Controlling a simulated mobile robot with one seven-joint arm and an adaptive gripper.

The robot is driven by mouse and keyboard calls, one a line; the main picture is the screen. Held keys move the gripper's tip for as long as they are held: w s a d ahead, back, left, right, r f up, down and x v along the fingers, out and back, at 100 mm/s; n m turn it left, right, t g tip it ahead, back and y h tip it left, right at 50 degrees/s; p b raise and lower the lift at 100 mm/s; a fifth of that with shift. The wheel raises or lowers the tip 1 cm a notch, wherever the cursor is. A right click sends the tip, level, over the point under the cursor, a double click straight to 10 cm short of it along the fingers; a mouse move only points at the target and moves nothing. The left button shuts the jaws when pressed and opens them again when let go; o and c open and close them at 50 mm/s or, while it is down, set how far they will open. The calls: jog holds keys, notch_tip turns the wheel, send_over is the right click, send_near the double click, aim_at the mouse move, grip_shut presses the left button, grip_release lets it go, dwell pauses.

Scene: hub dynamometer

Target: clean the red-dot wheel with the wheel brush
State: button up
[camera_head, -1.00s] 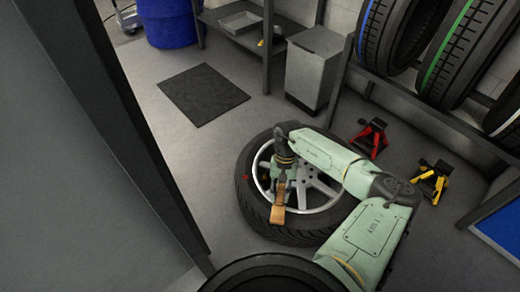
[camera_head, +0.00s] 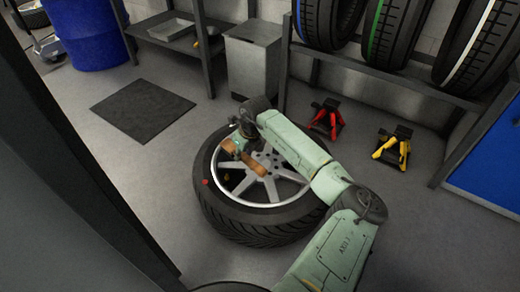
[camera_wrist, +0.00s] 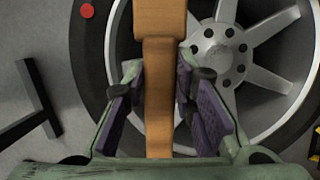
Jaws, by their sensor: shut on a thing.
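The red-dot wheel (camera_head: 262,208) lies flat on the floor, a black tire around a silver spoked rim. Its red dot (camera_head: 206,182) is on the left of the tire's upper side, and shows at the upper left in the wrist view (camera_wrist: 87,11). My gripper (camera_head: 240,146) is over the far left part of the rim. It is shut on the wooden handle of the wheel brush (camera_wrist: 158,100), which runs between both finger pads. In the head view the brush (camera_head: 243,158) slants across the rim. Its bristles are not clearly visible, and I cannot tell if it touches the wheel.
A red jack stand (camera_head: 327,119) and a yellow one (camera_head: 393,147) stand right of the wheel. A tire rack (camera_head: 400,85) is behind them. A grey bin (camera_head: 253,58), a dark floor mat (camera_head: 142,110) and a blue barrel (camera_head: 82,32) are farther back. A dark post is at left.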

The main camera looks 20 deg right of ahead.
jog(key=w+d+m+h+b, duration=0.3)
jog(key=d+m+b, duration=0.3)
jog(key=m, duration=0.5)
jog(key=f+b, duration=0.1)
jog(key=f, duration=0.1)
jog(key=d+f+b, duration=0.1)
jog(key=f, duration=0.1)
jog(key=shift+s+d+f, duration=0.1)
jog(key=shift+d+f, duration=0.05)
jog(key=shift+f, duration=0.15)
jog(key=shift+r, duration=0.1)
